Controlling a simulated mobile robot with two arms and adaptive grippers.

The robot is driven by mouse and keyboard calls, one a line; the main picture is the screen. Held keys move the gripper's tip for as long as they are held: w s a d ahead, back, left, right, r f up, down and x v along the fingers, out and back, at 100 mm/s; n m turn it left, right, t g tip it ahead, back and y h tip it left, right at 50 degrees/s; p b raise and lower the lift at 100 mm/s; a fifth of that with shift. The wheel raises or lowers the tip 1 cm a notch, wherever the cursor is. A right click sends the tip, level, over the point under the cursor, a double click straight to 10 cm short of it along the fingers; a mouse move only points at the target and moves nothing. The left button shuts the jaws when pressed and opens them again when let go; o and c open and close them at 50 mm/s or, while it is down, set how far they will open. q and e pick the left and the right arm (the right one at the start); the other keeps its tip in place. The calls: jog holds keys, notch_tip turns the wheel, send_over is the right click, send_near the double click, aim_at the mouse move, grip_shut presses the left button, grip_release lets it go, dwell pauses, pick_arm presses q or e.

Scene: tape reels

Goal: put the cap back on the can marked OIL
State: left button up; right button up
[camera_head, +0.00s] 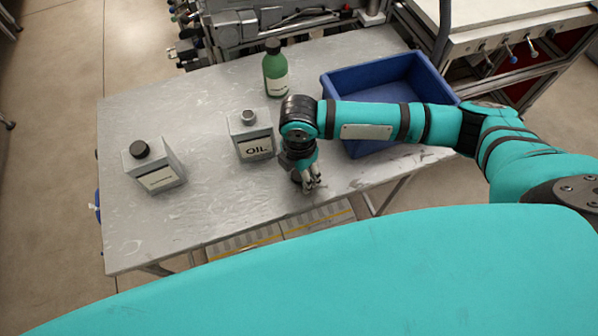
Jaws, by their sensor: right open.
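The grey can marked OIL (255,147) stands upright near the middle of the table. Its neck on top shows bare grey metal, with no dark cap on it. My right gripper (311,185) points down close over the table, to the right of the can and nearer the front edge. It is open and apart from the can. A dark patch beside its fingers may be the cap or part of the gripper; I cannot tell which. I see no cap clearly elsewhere on the table. My left gripper is out of view.
The metal table (205,205) is clear at front left. A second can with a black cap (157,172) stands at left. A green bottle (275,72) stands at the back. A blue bin (378,75) sits at right, partly behind my right arm.

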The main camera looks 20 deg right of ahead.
jog(key=c, duration=0.8)
jog(key=shift+r, duration=0.1)
jog(key=shift+w+r, duration=0.1)
jog(key=shift+r, duration=0.4)
notch_tip(320, 180, up, 2)
jog(key=shift+r+b, duration=0.1)
jog(key=shift+b, duration=0.35)
pick_arm(q)
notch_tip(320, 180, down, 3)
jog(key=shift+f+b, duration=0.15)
jog(key=shift+b, duration=1.05)
pick_arm(e)
jog(key=s+d+r, duration=0.1)
jog(key=s, duration=1.5)
jog(key=shift+d+r, duration=0.35)
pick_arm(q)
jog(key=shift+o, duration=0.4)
